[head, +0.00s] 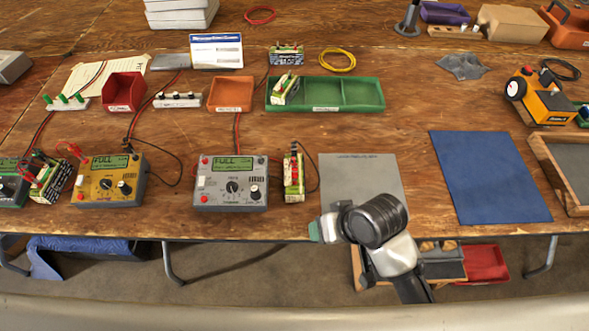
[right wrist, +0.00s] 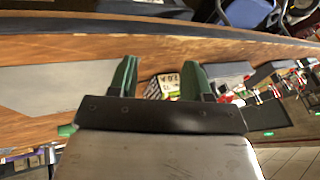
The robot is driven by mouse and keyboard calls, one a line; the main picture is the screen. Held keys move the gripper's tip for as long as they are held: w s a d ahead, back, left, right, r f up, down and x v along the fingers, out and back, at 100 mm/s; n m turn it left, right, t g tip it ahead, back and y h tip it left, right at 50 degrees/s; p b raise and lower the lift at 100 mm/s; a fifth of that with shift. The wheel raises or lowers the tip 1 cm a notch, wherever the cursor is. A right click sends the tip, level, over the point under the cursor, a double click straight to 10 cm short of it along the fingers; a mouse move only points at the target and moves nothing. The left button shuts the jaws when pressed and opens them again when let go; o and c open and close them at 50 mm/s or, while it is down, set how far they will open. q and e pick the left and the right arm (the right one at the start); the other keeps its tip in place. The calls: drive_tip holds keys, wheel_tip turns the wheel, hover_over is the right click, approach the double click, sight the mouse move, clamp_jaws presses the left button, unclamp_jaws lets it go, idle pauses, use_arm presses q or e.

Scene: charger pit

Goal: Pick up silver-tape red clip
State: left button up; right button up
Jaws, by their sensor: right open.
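I cannot make out a silver-tape red clip for certain. A white-and-green battery pack (head: 293,180) stands just right of the grey charger (head: 231,184), with a black lead looping over it and small red spots too small to identify. My right gripper (head: 314,231) is at the table's front edge, pointing left, just right of and in front of that pack. In the right wrist view, its green fingers (right wrist: 159,80) are apart with nothing held; a labelled pack (right wrist: 170,82) shows beyond the gap. My left gripper is not in view.
A grey mat (head: 362,178) lies behind my right arm, and a blue mat (head: 490,177) farther right. A yellow charger (head: 107,181) with another pack beside it stands left. A green divided tray (head: 325,95) is behind. Loose leads lie around the chargers.

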sight(295, 166)
drive_tip(key=w+a+r+n+g, duration=0.1)
drive_tip(key=w+a+r+g, duration=0.1)
drive_tip(key=w+a+r, duration=0.65)
drive_tip(key=w+r+m+h, duration=0.1)
drive_tip(key=w+d+r+m+h, duration=0.1)
drive_tip(key=r+h, duration=0.1)
drive_tip(key=w+d+r+g+h, duration=0.1)
drive_tip(key=r, duration=0.1)
drive_tip(key=shift+w+m, duration=0.2)
drive_tip(key=shift+m, duration=0.2)
drive_tip(key=shift+w+d+f+h, duration=0.1)
drive_tip(key=shift+w+d+h, duration=0.05)
drive_tip(key=shift+h, duration=0.15)
wheel_tip(295, 166, down, 5)
drive_tip(key=shift+r, duration=0.2)
drive_tip(key=f, duration=0.5)
drive_tip(key=shift+a+f, duration=0.3)
drive_tip(key=shift+f, duration=0.1)
drive_tip(key=c, duration=0.8)
